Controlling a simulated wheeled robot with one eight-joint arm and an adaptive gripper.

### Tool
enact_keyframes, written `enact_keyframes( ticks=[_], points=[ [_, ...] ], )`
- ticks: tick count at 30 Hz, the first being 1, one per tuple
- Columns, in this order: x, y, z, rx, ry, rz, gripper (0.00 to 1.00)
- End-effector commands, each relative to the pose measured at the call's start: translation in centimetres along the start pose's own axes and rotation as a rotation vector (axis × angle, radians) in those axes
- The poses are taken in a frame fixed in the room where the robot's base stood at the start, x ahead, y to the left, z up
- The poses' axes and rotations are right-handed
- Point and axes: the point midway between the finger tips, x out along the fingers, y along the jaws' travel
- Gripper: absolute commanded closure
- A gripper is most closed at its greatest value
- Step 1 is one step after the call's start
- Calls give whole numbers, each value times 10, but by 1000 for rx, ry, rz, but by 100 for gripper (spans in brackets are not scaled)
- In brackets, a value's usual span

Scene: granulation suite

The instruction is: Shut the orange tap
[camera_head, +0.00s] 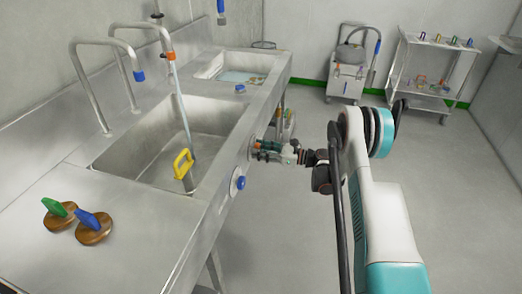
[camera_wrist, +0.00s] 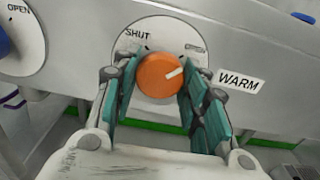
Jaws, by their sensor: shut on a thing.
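The orange tap (camera_wrist: 158,78) is a round knob on a white dial plate (camera_wrist: 150,32) on the sink's front panel. Its white pointer line points up and to the right, away from the word SHUT at the dial's upper left. A label reading WARM (camera_wrist: 239,81) is to its right. My gripper (camera_wrist: 158,88) is shut on the knob, one teal finger on each side. In the head view my gripper (camera_head: 272,151) reaches the sink front from the right and largely hides the tap.
A blue knob (camera_head: 238,183) sits on the nearer front panel; a dial marked OPEN (camera_wrist: 22,42) is left of the tap. The steel sink (camera_head: 133,152) holds a yellow-handled item (camera_head: 183,164). A trolley (camera_head: 347,81) and shelf cart (camera_head: 428,92) stand at the back. Floor at right is clear.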

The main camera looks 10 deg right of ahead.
Motion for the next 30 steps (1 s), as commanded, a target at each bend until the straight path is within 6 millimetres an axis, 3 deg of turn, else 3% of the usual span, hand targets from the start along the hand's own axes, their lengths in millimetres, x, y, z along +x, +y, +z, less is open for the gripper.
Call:
enact_keyframes(
  ticks=[11, 30],
  points=[
    [0, 0, 0, -195, 0, 0, 84],
    [0, 0, 0, -798, 0, 0, 84]
  ],
)
